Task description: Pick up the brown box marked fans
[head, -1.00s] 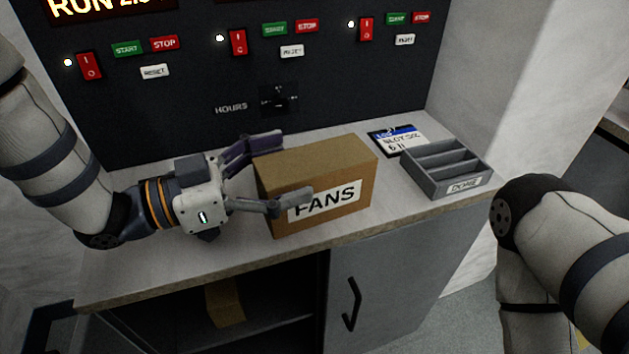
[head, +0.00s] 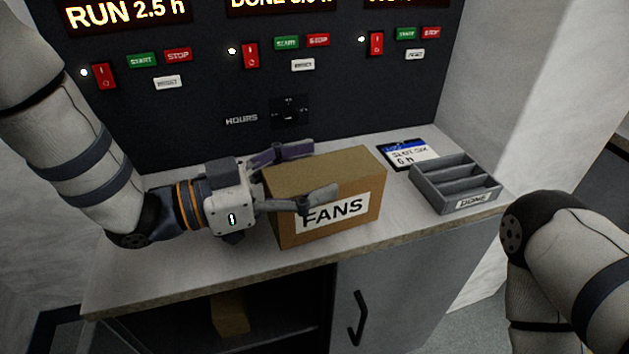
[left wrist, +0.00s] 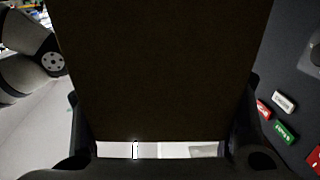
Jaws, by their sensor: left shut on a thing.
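The brown box marked FANS (head: 355,218) sits on the light counter (head: 150,275), upright, its white label facing front. My left gripper (head: 312,170) comes in from the left and is shut on the box, one finger along its back upper edge and the other on its front face, over the label's upper left. In the left wrist view the dark side of the box (left wrist: 160,70) fills the space between the fingers. No gap shows under the box. My right arm is at the right edge; its gripper is out of view.
A grey divided tray labelled DONE (head: 428,202) and a blue-and-white card (head: 408,155) lie to the right of the box. A dark control panel (head: 210,140) stands behind. Below, an open shelf holds a brown item (head: 230,314); a grey cabinet door (head: 400,270) is beside it.

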